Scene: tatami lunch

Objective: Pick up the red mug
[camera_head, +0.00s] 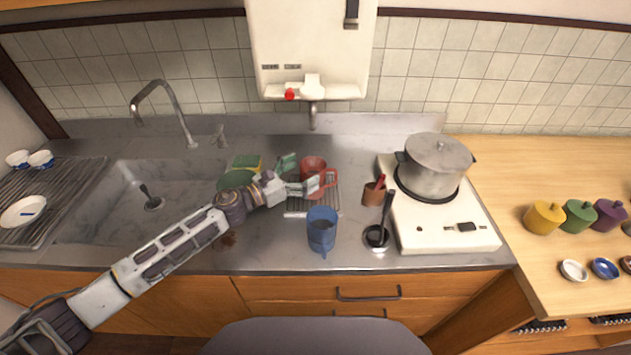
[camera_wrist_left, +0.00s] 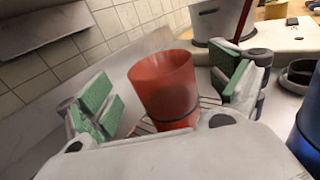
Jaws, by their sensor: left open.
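The red mug (camera_head: 313,169) stands upright on a small wire rack (camera_head: 299,205) on the steel counter, right of the sink. My left gripper (camera_head: 303,174) reaches in from the left and is at the mug. In the left wrist view, the mug (camera_wrist_left: 163,88) sits between the two green-padded fingers (camera_wrist_left: 168,95), with a visible gap on each side. The gripper is open. The mug's lower part is partly hidden by the gripper's body there. My right gripper is not in view.
A blue mug (camera_head: 321,231) stands close in front of the rack. A brown cup (camera_head: 374,192) and a black ladle (camera_head: 377,235) are to the right, beside a white stove (camera_head: 450,234) with a pot (camera_head: 436,168). A sponge (camera_head: 246,163) lies behind my left wrist.

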